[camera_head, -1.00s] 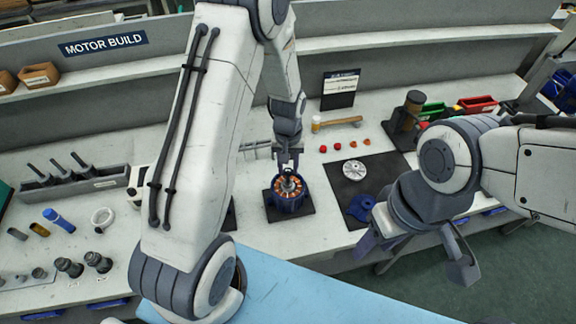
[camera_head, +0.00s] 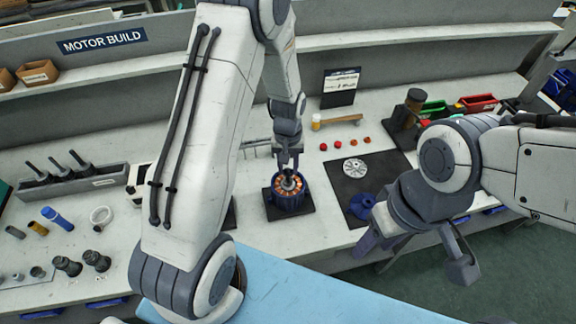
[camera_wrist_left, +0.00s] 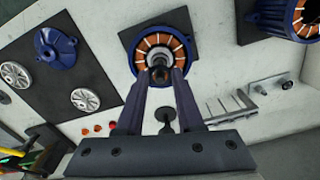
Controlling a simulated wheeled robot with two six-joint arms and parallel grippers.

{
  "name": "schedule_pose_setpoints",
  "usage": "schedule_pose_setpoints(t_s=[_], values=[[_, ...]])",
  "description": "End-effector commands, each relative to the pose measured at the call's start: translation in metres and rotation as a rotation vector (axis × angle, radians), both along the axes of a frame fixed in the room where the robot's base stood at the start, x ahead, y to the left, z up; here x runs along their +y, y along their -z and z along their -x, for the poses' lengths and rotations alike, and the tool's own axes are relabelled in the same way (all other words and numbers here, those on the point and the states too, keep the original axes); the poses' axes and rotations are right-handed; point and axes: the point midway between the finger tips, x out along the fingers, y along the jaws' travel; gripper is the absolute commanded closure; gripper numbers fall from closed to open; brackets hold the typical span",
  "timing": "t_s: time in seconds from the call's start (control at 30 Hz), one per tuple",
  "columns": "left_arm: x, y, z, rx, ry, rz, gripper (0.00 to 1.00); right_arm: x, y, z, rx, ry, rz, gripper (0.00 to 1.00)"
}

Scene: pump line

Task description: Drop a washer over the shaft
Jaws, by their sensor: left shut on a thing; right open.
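The blue motor housing (camera_head: 290,199) with a ring of copper windings stands upright on a dark square pad. It also shows in the left wrist view (camera_wrist_left: 140,64). A grey ring and shaft end (camera_wrist_left: 157,57) show in its middle, partly hidden by my fingers. My left gripper (camera_head: 289,166) is right above the housing's centre, pointing down. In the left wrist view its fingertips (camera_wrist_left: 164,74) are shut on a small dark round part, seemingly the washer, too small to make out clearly. Whether it touches the shaft, I cannot tell. My right gripper (camera_head: 418,252) is open and empty.
A dark mat (camera_head: 371,173) beside the motor carries a blue flanged cover (camera_head: 362,206) and a silver disc (camera_head: 356,166). A pronged rack (camera_wrist_left: 231,106) is close to the gripper. A second wound housing (camera_wrist_left: 287,17) stands nearby. A hammer (camera_head: 342,121) and small red parts lie behind.

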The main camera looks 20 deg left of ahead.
Motion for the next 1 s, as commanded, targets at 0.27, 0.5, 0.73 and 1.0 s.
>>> schedule_pose_setpoints(t_s=[0.27, 0.5, 0.73, 1.0], values=[[0.0000, 0.0098, -0.0001, 0.000, 0.000, 0.000, 0.95, 0.0000, 0.0074, 0.0000, 0.000, 0.000, 0.000, 0.50], [0.0000, 0.0107, -0.0002, 0.000, 0.000, 0.000, 0.53, 0.0000, 0.0078, 0.0000, 0.000, 0.000, 0.000, 0.50], [0.0000, 0.0106, -0.0002, -0.001, 0.000, 0.000, 0.29, 0.0000, 0.0078, 0.0000, 0.000, 0.000, 0.000, 0.50], [0.0000, 0.0106, -0.0002, -0.001, 0.000, 0.000, 0.14, 0.0000, 0.0078, 0.0000, 0.000, 0.000, 0.000, 0.50]])
